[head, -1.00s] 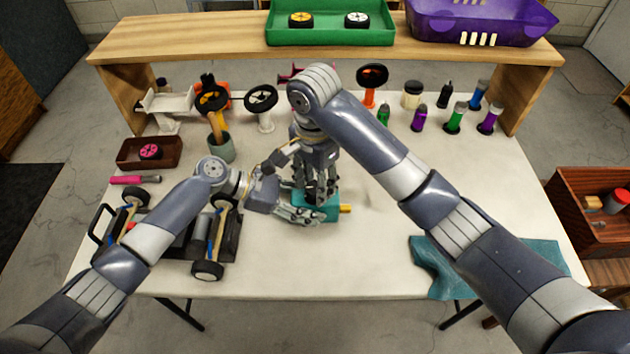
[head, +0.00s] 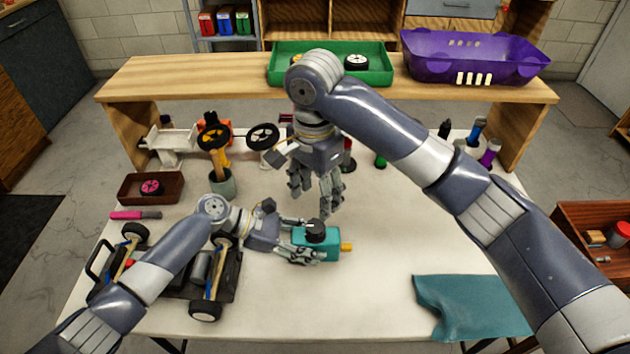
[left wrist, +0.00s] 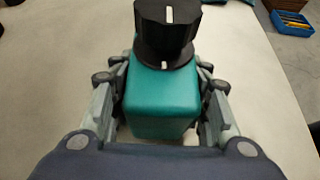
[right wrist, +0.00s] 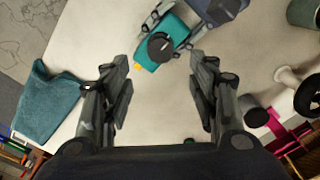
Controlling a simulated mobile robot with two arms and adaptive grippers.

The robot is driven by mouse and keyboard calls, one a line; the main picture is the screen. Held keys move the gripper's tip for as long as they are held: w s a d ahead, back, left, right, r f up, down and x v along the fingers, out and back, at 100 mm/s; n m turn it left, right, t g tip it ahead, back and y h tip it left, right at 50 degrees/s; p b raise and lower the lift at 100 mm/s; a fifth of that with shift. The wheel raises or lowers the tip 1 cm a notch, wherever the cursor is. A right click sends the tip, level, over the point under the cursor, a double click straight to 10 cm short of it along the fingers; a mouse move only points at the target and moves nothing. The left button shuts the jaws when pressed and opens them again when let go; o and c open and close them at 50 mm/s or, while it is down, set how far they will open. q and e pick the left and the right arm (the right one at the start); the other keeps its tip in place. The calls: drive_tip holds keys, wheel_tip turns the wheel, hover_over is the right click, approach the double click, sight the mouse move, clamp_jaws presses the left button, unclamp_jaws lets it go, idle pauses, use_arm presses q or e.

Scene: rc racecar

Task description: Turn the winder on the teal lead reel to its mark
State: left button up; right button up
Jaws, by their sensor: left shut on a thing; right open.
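The teal lead reel (head: 329,243) is a teal box with a yellow stub on its right end and a black winder knob (head: 316,229) on top. My left gripper (head: 308,242) is shut on the reel's sides and holds it upright at the table. In the left wrist view, the winder (left wrist: 168,28) has a white line on top, and a white mark (left wrist: 164,65) shows on the black base below. The two look roughly lined up. My right gripper (head: 313,203) is open and empty, above and behind the reel, apart from the winder. The right wrist view shows the winder (right wrist: 160,46) beyond its fingers.
A car chassis (head: 225,275) lies left of the reel. A teal cloth (head: 470,305) lies at front right. Wheels on stands and several bottles line the back, under a wooden shelf (head: 230,75). The table right of the reel is clear.

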drive_tip(key=shift+r, duration=1.55)
use_arm(q)
drive_tip(key=o, duration=1.1)
drive_tip(key=shift+c, duration=0.2)
drive_tip(key=v, duration=1.2)
